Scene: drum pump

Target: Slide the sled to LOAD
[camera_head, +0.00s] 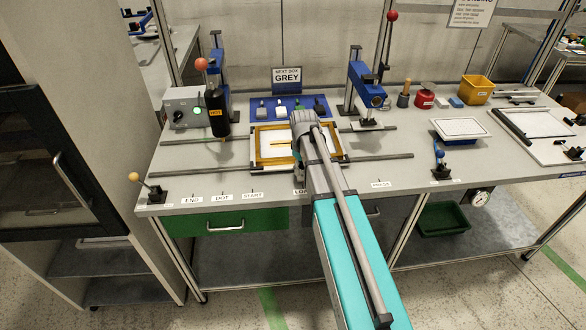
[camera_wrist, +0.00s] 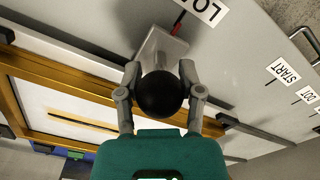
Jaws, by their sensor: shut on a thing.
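The sled (camera_head: 252,150) is a gold-edged frame with a white sheet, lying on the long rails. Its gold edge also shows in the wrist view (camera_wrist: 70,75). My gripper (camera_wrist: 160,80) is shut on a black round knob (camera_wrist: 160,97) that stands by a grey block (camera_wrist: 158,45) at the sled's front. A thin red pointer (camera_wrist: 179,21) sticks out from the block to the edge of the label whose visible letters read LO (camera_wrist: 203,7). In the head view my wrist and arm hide the knob, part of the sled and most of that label (camera_head: 299,191).
Labels END (camera_head: 191,200), DOT (camera_head: 222,197) and START (camera_head: 252,195) lie left along the bench edge; PRESS (camera_head: 381,184) lies right. A black HOT unit (camera_head: 216,112) stands left over the rails and a blue press (camera_head: 368,88) right. The front rail (camera_head: 380,159) looks clear on both sides.

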